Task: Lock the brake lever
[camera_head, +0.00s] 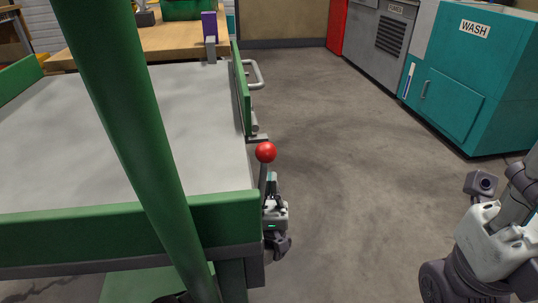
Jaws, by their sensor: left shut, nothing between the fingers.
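The brake lever (262,179) stands nearly upright at the near right corner of a green-framed cart with a grey deck (190,125). It ends in a red ball knob (265,152). My left gripper (272,179) is just right of the lever shaft, below the knob, with its fingers pointing up. It is shut with nothing between its fingers. I cannot tell whether it touches the shaft. The lever's lower end is hidden. My right arm is at the lower right; its dark end part (522,190) is cut by the picture edge, and I cannot make out its fingers.
A green post (125,130) of the cart crosses the view at left. A wooden bench (170,40) with a purple item (209,26) stands behind the cart. A teal WASH cabinet (470,75) and a grey cabinet (385,40) stand at the right. The concrete floor between is clear.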

